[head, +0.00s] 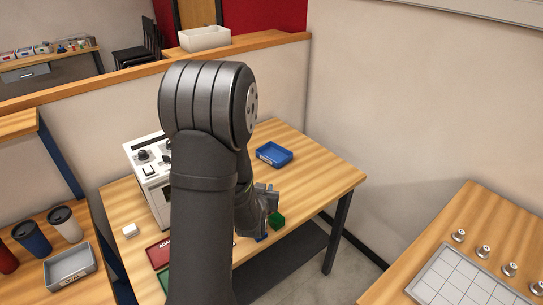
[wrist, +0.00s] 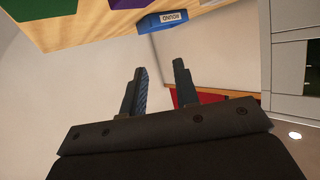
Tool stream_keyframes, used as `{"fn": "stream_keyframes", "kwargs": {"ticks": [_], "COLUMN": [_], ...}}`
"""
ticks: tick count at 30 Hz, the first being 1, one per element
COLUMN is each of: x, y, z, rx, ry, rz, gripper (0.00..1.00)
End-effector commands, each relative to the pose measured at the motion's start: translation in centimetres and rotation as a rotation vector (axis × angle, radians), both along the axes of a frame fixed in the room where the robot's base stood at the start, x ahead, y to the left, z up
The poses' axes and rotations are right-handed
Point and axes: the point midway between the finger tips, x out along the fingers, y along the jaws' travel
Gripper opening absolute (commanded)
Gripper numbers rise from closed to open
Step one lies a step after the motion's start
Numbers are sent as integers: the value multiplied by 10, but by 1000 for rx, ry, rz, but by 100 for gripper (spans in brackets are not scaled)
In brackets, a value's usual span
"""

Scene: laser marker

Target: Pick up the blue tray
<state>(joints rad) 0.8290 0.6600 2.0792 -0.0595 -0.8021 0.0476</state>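The blue tray (head: 274,154) lies flat and looks empty on the wooden table, toward its back right edge, in the head view. In the wrist view, a blue tray (wrist: 152,25) with a white label reading "ROUND" shows at the top, beyond the fingertips. My gripper (head: 267,190) hangs in front of the tray in the head view, apart from it and partly hidden by my arm. In the wrist view my gripper (wrist: 160,68) has its two fingers spread with nothing between them.
A white machine (head: 148,170) stands on the table's left, with a red tray (head: 159,253) in front. In the wrist view, purple (wrist: 128,3) and green (wrist: 48,8) things lie near the blue tray. Table around the blue tray is clear.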

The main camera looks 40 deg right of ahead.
Motion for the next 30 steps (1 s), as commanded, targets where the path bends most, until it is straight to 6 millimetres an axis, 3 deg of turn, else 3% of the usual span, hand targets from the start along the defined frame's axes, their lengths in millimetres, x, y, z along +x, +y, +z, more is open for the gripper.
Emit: {"fn": "stream_keyframes", "kwargs": {"ticks": [8,15,23,30], "x": [65,107,132,136], "y": [-55,-99,-134,-150], "z": [-12,-5,26,64], "rx": [218,406,576,683], "ry": [78,177,287,362], "rz": [-34,-129,-304,-489], "gripper": [28,28,28,28]}}
